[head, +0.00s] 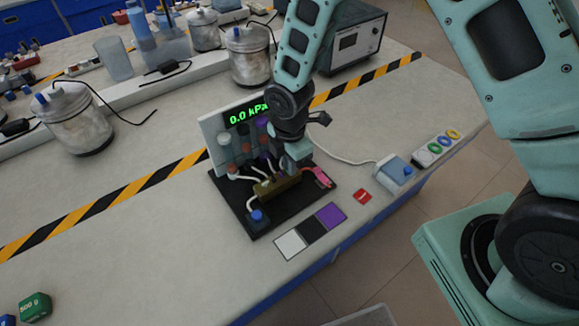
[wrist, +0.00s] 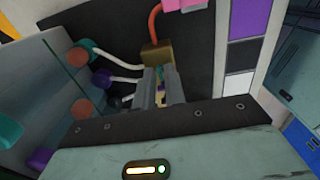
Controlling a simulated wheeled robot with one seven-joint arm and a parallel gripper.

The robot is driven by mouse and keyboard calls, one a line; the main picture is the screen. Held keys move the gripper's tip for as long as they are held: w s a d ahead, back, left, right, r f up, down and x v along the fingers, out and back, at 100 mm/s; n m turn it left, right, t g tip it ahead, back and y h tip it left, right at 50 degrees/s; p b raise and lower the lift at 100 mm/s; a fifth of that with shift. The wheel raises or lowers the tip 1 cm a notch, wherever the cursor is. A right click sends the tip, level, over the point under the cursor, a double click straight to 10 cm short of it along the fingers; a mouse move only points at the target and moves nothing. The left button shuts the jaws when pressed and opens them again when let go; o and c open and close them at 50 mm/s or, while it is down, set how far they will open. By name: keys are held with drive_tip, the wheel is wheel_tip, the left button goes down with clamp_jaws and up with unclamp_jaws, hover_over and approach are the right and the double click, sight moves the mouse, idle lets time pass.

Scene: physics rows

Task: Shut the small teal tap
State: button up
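A brass manifold (head: 275,187) lies on the black board, with pale tubes running from it; its block (wrist: 157,53) also shows in the wrist view. My gripper (head: 293,165) points down at the manifold in the head view and hides part of it. In the wrist view the fingers of my gripper (wrist: 160,82) stand close together over the brass, with a narrow gap between them. A small teal piece (wrist: 160,72), which looks like the tap, shows at the fingertips. Its handle's angle is mostly hidden. I cannot tell whether the fingers press on it.
A panel (head: 215,130) reading 0.0 kPa stands behind the manifold. A pink piece (head: 322,177) and a blue knob (head: 258,217) sit on the black board (head: 238,201). A red block (head: 362,195) and a white, black and purple strip (head: 290,244) lie near the table edge.

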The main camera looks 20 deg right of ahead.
clamp_jaws()
drive_tip(key=m, duration=0.3)
drive_tip(key=shift+m, duration=0.4)
drive_tip(key=m, duration=0.3)
drive_tip(key=shift+m, duration=1)
drive_tip(key=m, duration=0.5)
